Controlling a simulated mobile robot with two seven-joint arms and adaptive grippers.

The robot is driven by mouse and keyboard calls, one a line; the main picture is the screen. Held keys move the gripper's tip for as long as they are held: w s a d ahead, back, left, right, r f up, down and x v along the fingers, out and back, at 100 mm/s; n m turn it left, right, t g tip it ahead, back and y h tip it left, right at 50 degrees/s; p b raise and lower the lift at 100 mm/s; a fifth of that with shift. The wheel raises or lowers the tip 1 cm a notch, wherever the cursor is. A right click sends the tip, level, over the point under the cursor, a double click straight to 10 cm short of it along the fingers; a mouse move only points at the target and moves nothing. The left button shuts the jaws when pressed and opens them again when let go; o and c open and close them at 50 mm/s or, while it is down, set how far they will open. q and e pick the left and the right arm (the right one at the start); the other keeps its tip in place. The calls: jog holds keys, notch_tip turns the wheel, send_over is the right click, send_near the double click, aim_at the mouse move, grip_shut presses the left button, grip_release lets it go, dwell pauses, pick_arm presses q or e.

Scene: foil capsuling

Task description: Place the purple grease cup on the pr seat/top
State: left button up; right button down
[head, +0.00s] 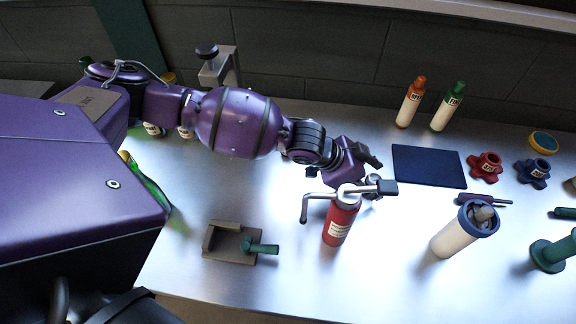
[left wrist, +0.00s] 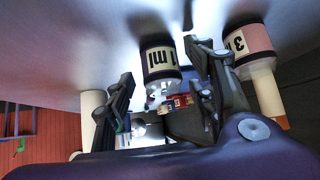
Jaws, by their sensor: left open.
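My left gripper (head: 374,172) is open above the bench, behind the red bottle's top. I cannot pick out a purple grease cup for certain. A slim dark purple item (head: 486,201) lies right of the gripper, below the navy mat. I cannot make out the pr seat/top for certain. My right gripper is not in view.
A red bottle (head: 339,225) with a grey bar across its top stands close to the gripper. A white tumbler (head: 455,238), navy mat (head: 430,166), red knob (head: 486,166) and blue knob (head: 532,172) are rightward. A brown stand (head: 228,246) sits front left. Orange and green bottles stand behind.

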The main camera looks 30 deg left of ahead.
pick_arm(q)
jog(key=shift+r, duration=0.15)
grip_shut()
